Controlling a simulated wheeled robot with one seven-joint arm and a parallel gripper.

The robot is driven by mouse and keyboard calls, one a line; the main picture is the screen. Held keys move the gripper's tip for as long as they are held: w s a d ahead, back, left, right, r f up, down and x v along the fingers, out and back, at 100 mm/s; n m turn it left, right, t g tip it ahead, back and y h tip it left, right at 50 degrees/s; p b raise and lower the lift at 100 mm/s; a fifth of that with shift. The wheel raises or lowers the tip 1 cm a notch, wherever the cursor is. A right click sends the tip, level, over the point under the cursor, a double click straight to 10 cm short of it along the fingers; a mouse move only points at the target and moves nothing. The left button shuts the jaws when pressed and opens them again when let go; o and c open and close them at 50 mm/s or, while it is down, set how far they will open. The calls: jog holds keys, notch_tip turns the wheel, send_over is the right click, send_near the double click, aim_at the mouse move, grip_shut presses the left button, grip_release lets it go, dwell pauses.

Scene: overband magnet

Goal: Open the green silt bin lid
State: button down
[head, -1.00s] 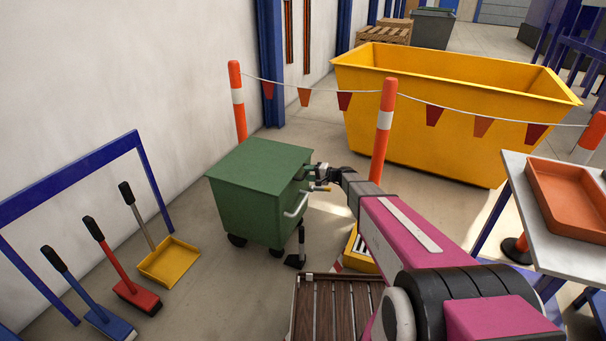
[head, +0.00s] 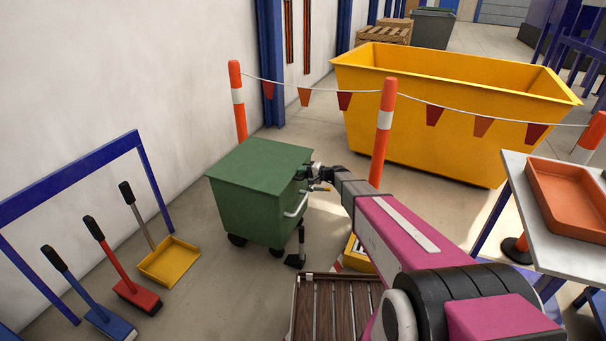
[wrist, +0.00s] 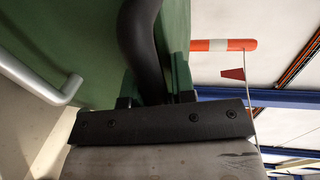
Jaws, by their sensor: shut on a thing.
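The green silt bin (head: 248,212) stands on wheels by the white wall, upright. Its flat green lid (head: 262,163) lies closed on top. My gripper (head: 306,172) is at the bin's right edge, just at the lid's rim. In the wrist view a curved black handle (wrist: 142,45) runs down to my gripper (wrist: 155,100), which is shut on it. The green bin surface (wrist: 85,40) shows behind the handle. A grey bar handle (wrist: 35,80) is on the bin's side, below the lid; it also shows in the head view (head: 297,206). The fingertips are mostly hidden.
Orange-white posts (head: 383,130) with a flag line stand behind the bin, before a yellow skip (head: 440,125). Brushes (head: 125,280) and a yellow dustpan (head: 168,262) are left. A slatted wooden surface (head: 335,305) is in front. A table (head: 560,235) with an orange tray (head: 565,198) is right.

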jog(key=w+a+r+g+h, duration=0.1)
jog(key=w+a+r+h, duration=0.2)
jog(key=r, duration=0.7)
jog(key=a+r+g+h, duration=0.1)
jog(key=a+r+h, duration=0.3)
jog(key=r, duration=0.6)
jog(key=w+a+r+g+h, duration=0.15)
jog(key=a+r, duration=0.25)
jog(key=r, duration=0.6)
jog(key=w+a+r+h, duration=0.1)
jog(key=w+a+r, duration=0.2)
jog(key=a, duration=0.7)
jog(key=w+a+r+g+h, duration=0.1)
jog(key=w+a+r, duration=0.3)
jog(key=a, duration=0.5)
jog(key=w+a+r+h, duration=0.2)
jog(key=a+r, duration=0.3)
jog(key=a, duration=0.5)
jog(key=shift+w+a+r+h, duration=0.25)
jog(key=shift+w+a+h, duration=0.1)
jog(key=shift+w, duration=0.3)
jog(key=c, duration=1.1)
grip_release()
jog(key=shift+o, duration=0.2)
jog(key=shift+d, duration=0.1)
